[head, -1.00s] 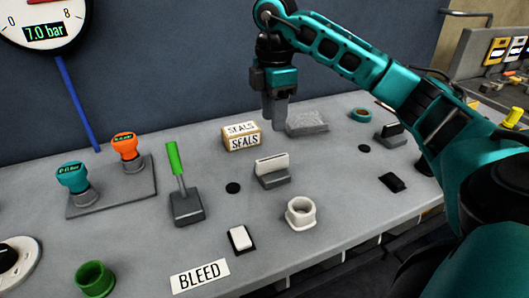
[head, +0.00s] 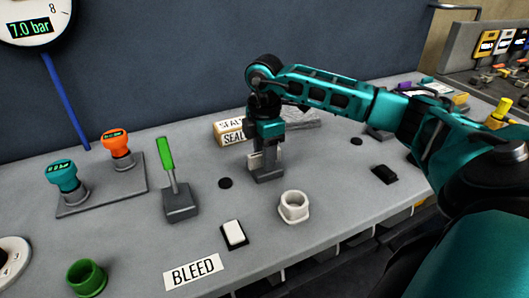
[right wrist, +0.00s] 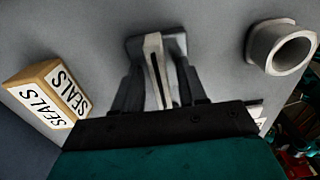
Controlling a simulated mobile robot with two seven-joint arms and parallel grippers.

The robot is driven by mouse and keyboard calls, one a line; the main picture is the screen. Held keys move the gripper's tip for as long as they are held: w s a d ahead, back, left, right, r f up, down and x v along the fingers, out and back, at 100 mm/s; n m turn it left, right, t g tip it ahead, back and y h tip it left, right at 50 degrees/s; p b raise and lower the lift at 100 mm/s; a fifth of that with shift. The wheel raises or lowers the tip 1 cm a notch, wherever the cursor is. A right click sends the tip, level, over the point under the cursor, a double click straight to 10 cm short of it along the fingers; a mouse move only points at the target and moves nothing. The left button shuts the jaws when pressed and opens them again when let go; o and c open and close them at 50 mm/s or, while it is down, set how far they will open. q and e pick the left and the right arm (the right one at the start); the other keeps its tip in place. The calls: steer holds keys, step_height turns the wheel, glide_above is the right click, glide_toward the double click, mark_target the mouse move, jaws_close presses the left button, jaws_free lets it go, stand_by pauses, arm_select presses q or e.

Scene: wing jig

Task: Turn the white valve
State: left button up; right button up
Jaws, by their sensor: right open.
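The white valve (head: 255,162) has a flat upright white handle on a grey base and stands in the middle of the grey bench top. My right gripper (head: 266,156) points down over it and covers much of it in the head view. In the right wrist view the white handle (right wrist: 156,70) stands between the two fingers of my right gripper (right wrist: 158,88), one on each side. The gripper is open, and whether a finger touches the handle is not clear. My left gripper is not in view.
A SEALS box (head: 231,132) sits close behind the valve. A white ring socket (head: 293,207) stands in front of it to the right. A green-handled lever (head: 172,190) is to the left, a white rocker switch (head: 234,233) in front. Orange (head: 116,144) and teal (head: 62,176) knobs stand farther left.

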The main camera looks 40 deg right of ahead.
steer(key=shift+c, duration=0.3)
jaws_close()
steer(key=shift+n, duration=0.3)
steer(key=n, duration=0.3)
steer(key=shift+n+p, duration=0.3)
steer(key=n, duration=0.4)
steer(key=shift+n, duration=0.3)
steer(key=n, duration=0.9)
